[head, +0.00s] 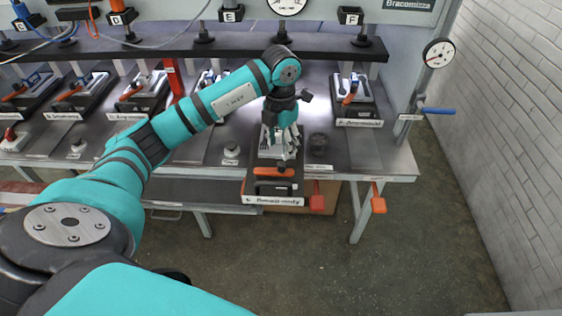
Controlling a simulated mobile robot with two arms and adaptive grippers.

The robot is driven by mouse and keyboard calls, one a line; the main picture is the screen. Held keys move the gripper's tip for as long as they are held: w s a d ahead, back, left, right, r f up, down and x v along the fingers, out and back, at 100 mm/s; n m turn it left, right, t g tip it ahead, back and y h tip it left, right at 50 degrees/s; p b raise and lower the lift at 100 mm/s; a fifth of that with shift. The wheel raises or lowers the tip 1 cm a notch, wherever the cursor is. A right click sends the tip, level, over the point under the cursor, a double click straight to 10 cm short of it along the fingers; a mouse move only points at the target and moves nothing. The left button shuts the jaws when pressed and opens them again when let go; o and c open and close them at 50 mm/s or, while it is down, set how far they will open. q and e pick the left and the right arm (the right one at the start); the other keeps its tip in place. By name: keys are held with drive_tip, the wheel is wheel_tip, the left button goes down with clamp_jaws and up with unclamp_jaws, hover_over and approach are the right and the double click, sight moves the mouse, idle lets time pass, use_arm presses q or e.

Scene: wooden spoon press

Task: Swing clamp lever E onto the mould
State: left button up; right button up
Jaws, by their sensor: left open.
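My left gripper (286,157) points down, open, over a dark clamp station (254,178) at the bench's front edge. The station has a pale metal upper part, partly hidden by my gripper, an orange lever (285,169) and a black handle in front. I cannot tell whether a fingertip touches the lever. The station's front label is too small to read surely. A hanging "E" plate (230,15) is at the back, above and left of my gripper. The mould itself is hard to make out under the fingers. My right gripper is not in view.
Similar clamp stations stand along the bench, including one at right (358,108) and one at left (145,98). A gauge (438,53) and blue handle (437,110) stick out at right. Red and orange pedals hang below the front edge.

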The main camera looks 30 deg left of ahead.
sight(281, 164)
use_arm(q)
wheel_tip(281, 164, down, 8)
drive_tip(key=shift+d+f+p, duration=0.1)
drive_tip(key=shift+f+p, duration=0.1)
drive_tip(key=shift+p, duration=0.65)
clamp_jaws()
